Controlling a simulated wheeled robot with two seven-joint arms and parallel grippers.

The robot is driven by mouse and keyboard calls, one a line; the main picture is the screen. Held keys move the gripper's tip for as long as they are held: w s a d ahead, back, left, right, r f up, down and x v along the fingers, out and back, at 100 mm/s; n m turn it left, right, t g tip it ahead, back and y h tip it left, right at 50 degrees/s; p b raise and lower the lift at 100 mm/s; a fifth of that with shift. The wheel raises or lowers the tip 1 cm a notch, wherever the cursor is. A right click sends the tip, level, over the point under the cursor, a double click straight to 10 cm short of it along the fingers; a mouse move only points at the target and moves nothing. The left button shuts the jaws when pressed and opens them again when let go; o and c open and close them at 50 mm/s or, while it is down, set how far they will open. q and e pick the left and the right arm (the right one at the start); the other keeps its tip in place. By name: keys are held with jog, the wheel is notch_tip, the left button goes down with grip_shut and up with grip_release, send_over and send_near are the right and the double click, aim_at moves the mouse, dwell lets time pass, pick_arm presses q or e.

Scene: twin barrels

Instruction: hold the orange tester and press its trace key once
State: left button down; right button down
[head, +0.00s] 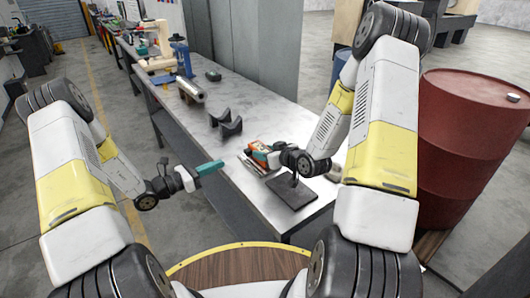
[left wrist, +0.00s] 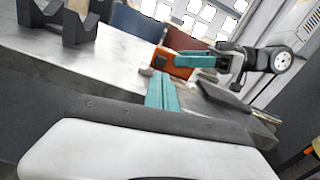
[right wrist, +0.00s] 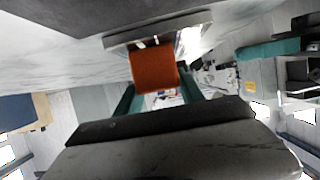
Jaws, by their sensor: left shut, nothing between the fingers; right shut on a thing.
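The orange tester (head: 259,147) is at the near end of the metal bench, in the fingers of my right gripper (head: 273,158). In the right wrist view its plain orange side (right wrist: 154,68) sits between the teal fingers. In the left wrist view the tester (left wrist: 176,63) appears beyond my left fingers, with the right gripper's teal finger across it. I cannot make out the trace key. My left gripper (head: 220,165) is shut and empty, left of the tester and apart from it. Its closed teal fingers (left wrist: 162,92) point toward the tester.
A dark flat plate (head: 292,191) lies on the bench (head: 252,200) near its front edge. Black V-shaped blocks (head: 226,122), a metal cylinder (head: 190,90) and a blue press (head: 182,58) stand farther back. A red barrel (head: 470,140) stands right of the bench.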

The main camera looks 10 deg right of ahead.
dwell(0.3)
pick_arm(q)
jog(key=s+f+g, duration=0.1)
jog(key=s+a+f+m+g+y, duration=0.1)
jog(key=f, duration=0.1)
jog(key=shift+a+m, duration=0.1)
jog(key=shift+m, duration=0.2)
jog(key=s+d+f+m+g+y, duration=0.2)
jog(key=s+f+m+g+y, duration=0.35)
jog(key=s+m, duration=0.2)
jog(key=w+a+r+m+t+y, duration=0.1)
jog(key=w+r+m+t+y, duration=0.2)
jog(key=w+r+t, duration=0.3)
notch_tip(320, 180, up, 3)
jog(key=shift+w+a+r+m, duration=0.2)
jog(key=shift+w+a+m, duration=0.15)
jog(key=shift+w, duration=0.9)
